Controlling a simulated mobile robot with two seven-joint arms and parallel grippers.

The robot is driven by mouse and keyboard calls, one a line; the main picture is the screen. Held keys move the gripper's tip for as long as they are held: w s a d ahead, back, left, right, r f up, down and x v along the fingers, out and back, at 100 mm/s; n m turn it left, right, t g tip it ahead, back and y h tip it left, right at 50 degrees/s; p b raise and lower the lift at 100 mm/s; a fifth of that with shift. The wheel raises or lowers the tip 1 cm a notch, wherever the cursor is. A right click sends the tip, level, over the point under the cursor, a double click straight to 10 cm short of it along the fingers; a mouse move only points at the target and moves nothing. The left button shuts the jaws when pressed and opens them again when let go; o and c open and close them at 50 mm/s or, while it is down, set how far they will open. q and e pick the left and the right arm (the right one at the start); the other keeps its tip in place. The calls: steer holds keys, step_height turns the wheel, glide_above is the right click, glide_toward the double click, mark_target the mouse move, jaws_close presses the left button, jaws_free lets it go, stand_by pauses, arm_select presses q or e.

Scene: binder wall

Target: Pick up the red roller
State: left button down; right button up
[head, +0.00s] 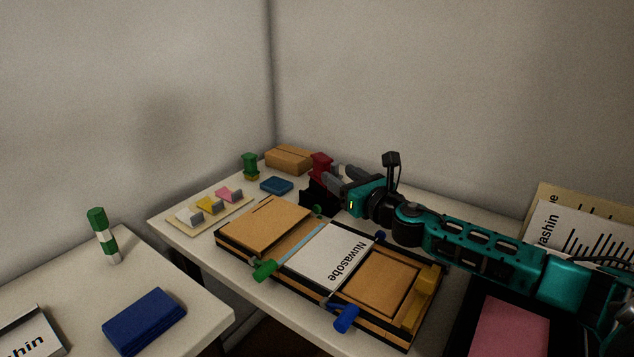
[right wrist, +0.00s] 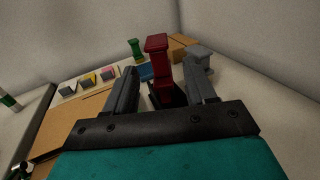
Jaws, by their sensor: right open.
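The red roller (head: 321,166) stands upright at the back of the table, its lower part in a black holder (head: 318,194). In the right wrist view the red roller (right wrist: 158,62) rises between the two grey fingers, beyond or between their tips. My right gripper (head: 340,172) is open and level with the roller, just to its right in the head view. In the right wrist view the gripper (right wrist: 163,80) shows a gap on each side of the roller; contact is not visible. My left gripper is not in view.
A green stamp (head: 250,165), a cardboard box (head: 289,158) and a blue pad (head: 277,185) stand behind and left of the roller. A wooden binder press (head: 330,262) with a white sheet lies in front. Walls close off the back.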

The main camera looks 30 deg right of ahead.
mark_target(327, 169)
steer(key=shift+w+d+f, duration=0.15)
steer(key=shift+w+f, duration=0.25)
steer(key=shift+w, duration=0.2)
steer(key=shift+w+r, duration=0.1)
steer(key=shift+w, duration=0.45)
steer(key=shift+w+a, duration=0.15)
steer(key=shift+w, duration=1.3)
steer(key=shift+w+a, duration=0.15)
steer(key=shift+w, duration=1.25)
jaws_close()
